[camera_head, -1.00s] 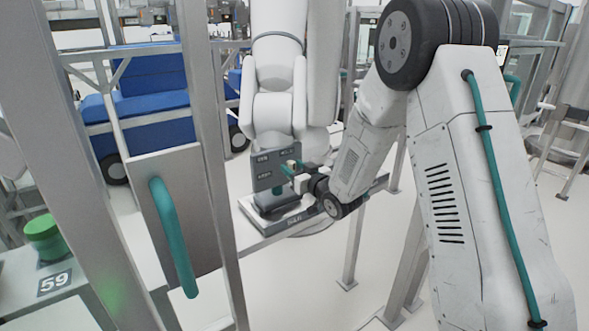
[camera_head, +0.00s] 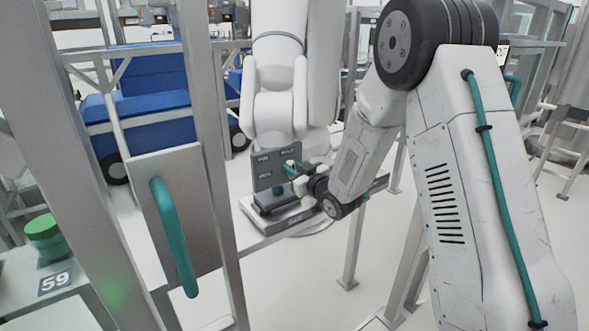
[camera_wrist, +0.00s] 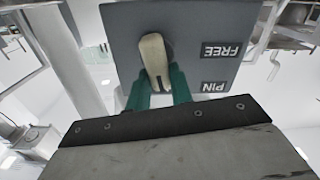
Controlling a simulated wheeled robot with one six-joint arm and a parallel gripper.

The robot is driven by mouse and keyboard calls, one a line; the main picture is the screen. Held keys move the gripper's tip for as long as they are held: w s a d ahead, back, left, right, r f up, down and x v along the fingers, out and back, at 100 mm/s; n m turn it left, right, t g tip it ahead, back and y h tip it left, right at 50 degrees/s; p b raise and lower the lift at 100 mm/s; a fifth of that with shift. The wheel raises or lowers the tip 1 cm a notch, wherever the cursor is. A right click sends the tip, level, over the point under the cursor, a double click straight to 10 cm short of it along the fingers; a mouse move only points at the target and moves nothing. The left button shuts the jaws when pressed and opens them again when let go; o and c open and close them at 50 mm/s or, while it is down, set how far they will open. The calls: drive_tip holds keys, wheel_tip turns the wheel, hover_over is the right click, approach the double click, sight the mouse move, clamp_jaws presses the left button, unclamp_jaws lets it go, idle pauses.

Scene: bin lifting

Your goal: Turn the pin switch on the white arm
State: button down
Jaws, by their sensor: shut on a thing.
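The white arm (camera_head: 275,90) stands upright behind a dark grey switch panel (camera_head: 264,173) in the head view. In the wrist view the panel (camera_wrist: 200,18) fills the top middle, with upside-down labels FREE (camera_wrist: 220,50) and PIN (camera_wrist: 213,86) on its right side. The beige switch lever (camera_wrist: 153,55) is nearly upright in that picture, leaning slightly. My gripper (camera_wrist: 159,82) has its green fingers on either side of the lever's near end, shut on it. In the head view my gripper (camera_head: 293,170) is at the panel's right side, and the lever is mostly hidden.
A metal post (camera_head: 205,150) and a door panel with a teal handle (camera_head: 174,235) stand at the left. A green round container (camera_head: 44,235) is at far left. Blue machinery (camera_head: 140,100) is behind.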

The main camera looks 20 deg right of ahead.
drive_tip(key=shift+s+a+f+n, duration=0.1)
drive_tip(key=shift+a+f+n, duration=0.2)
drive_tip(key=shift+n, duration=2.3)
drive_tip(key=shift+s+a+f+n, duration=0.1)
drive_tip(key=shift+a+f+n, duration=0.2)
drive_tip(key=shift+n, duration=2.3)
drive_tip(key=shift+s+a+f+n, duration=0.15)
drive_tip(key=shift+f+n, duration=0.25)
drive_tip(key=shift+n, duration=2.2)
drive_tip(key=c, duration=1.2)
unclamp_jaws()
drive_tip(key=shift+c, duration=0.2)
drive_tip(key=v, duration=0.7)
drive_tip(key=shift+s, duration=0.35)
